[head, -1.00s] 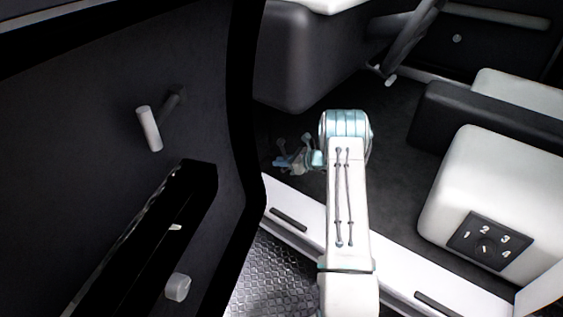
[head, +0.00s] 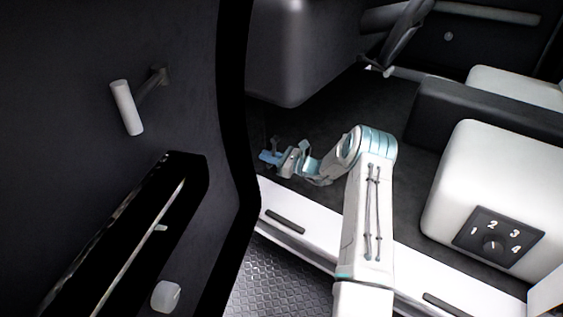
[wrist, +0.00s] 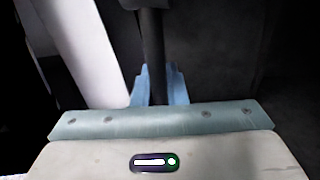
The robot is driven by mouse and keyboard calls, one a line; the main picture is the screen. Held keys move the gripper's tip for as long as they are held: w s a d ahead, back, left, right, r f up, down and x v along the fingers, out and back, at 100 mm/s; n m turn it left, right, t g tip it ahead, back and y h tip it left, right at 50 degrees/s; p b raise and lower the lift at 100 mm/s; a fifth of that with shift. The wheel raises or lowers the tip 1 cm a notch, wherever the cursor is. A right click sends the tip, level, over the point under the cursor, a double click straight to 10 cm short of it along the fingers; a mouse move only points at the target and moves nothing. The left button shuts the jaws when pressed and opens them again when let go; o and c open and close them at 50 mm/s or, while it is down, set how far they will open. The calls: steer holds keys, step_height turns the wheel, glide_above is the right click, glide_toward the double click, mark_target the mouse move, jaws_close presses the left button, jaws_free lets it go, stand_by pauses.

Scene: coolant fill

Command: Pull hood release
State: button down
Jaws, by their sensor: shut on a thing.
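My gripper (head: 271,156) reaches into the dark footwell through the open door, just past the white door sill. In the wrist view its blue fingers (wrist: 159,88) are closed around a dark upright bar, which I take to be the hood release lever (wrist: 153,45). A wider dark piece tops the bar at the upper edge of that view. In the head view the lever is too dark and small to make out clearly at the fingertips.
The open door (head: 60,140) with its handle (head: 126,107) stands close on the left. The white sill (head: 300,224) runs below my arm. A white seat base (head: 465,170) with a numbered dial (head: 493,245) is on the right. Pedals (head: 385,70) lie farther in.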

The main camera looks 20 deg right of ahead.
steer(key=shift+w+a+t, duration=0.15)
steer(key=shift+w+t, duration=0.05)
steer(key=shift+t, duration=0.2)
steer(key=c, duration=1.5)
jaws_free()
steer(key=shift+o, duration=0.2)
steer(key=shift+r, duration=0.1)
steer(key=p+v, duration=0.3)
steer(key=v, duration=1.1)
steer(key=shift+p, duration=0.35)
steer(key=shift+w, duration=0.1)
